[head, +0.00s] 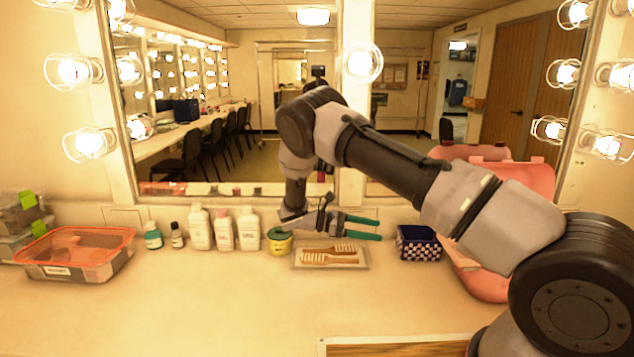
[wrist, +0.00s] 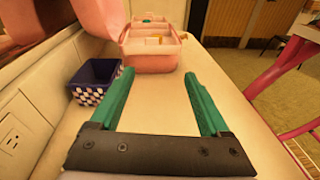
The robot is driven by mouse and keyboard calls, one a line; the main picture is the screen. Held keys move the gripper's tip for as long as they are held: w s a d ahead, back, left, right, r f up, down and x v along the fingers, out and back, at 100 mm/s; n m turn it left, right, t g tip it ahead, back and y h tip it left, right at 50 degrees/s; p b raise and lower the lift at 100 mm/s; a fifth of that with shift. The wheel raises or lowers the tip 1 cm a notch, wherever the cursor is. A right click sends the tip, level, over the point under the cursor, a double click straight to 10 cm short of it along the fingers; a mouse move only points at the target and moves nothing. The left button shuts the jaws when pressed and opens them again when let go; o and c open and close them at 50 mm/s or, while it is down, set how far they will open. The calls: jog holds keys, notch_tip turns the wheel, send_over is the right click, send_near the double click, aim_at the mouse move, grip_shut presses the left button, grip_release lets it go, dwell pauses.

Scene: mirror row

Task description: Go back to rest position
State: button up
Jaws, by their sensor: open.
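My gripper (head: 378,228) has green fingers and is in the middle of the head view, above the back of the counter. It points to the right, over the tray with the combs. In the wrist view my gripper (wrist: 160,92) shows its two green fingers spread wide apart, with nothing between them. My arm reaches in from the right side of the head view and bends down to the gripper.
A checkered box (head: 418,243) stands right of my gripper, with a pink case (head: 490,280) beyond it, partly behind my arm. Combs lie on a tray (head: 300,266). Several bottles (head: 223,230), a yellow-green tin (head: 279,243) and a red-rimmed bin (head: 75,270) stand left.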

jog(key=s+d+r+m+y, duration=0.3)
jog(key=r+y, duration=0.1)
jog(key=r, duration=0.3)
jog(key=s+d+r+m+y, duration=0.2)
jog(key=s+r+m+y, duration=0.15)
jog(key=r, duration=0.45)
jog(key=s+d+r+m+y, duration=0.2)
jog(key=d+r+m+y, duration=0.15)
jog(key=r, duration=0.35)
jog(key=s+r+m+t+y, duration=0.7)
jog(key=s+r+m+t, duration=0.2)
jog(key=s+r, duration=0.5)
jog(key=shift+s+d+m, duration=0.35)
jog(key=shift+s+m, duration=0.35)
jog(key=shift+s, duration=1.1)
